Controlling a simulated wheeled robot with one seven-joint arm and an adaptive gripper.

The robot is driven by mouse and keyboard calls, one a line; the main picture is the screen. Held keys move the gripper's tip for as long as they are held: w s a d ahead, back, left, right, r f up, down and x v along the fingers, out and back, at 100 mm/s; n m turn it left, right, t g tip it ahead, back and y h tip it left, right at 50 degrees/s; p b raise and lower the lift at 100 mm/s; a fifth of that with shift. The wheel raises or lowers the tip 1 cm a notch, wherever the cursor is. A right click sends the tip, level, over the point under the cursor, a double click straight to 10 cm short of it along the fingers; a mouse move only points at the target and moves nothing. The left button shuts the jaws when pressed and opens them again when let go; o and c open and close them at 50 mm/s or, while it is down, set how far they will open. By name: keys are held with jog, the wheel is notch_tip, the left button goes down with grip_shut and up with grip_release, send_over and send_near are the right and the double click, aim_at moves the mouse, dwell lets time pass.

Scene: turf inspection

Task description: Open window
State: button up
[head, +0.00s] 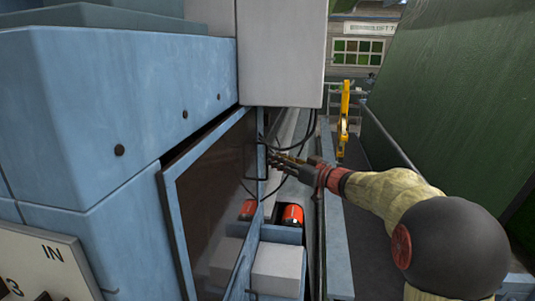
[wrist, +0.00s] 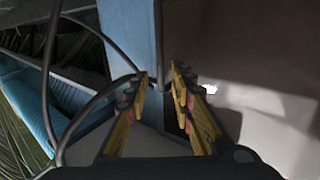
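The window (head: 215,190) is a dark, glossy pane in a blue frame, left of centre in the head view. It appears closed or nearly closed against the blue housing. My gripper (head: 272,158) is at the frame's right edge, close to a thin dark bar (head: 264,148) that looks like a handle. In the wrist view, my gripper (wrist: 160,80) has its yellow fingers apart. The blue frame edge (wrist: 128,35) and a dark upright strip lie just beyond the fingertips. Whether the fingers touch the strip I cannot tell. A brown-grey surface (wrist: 240,50), likely the pane, fills the right.
A grey box (head: 282,50) hangs above the window's right edge. Black cables (head: 312,130) loop near my gripper. Below are a red-orange cylinder (head: 292,215) and a white block (head: 278,270) on a blue ledge. A green wall (head: 450,90) stands at the right.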

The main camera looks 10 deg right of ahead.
jog(key=p+x, duration=0.1)
jog(key=x, duration=0.4)
jog(key=shift+w+a, duration=0.15)
jog(key=c, duration=0.3)
grip_shut()
jog(key=shift+r, duration=0.1)
dwell(0.4)
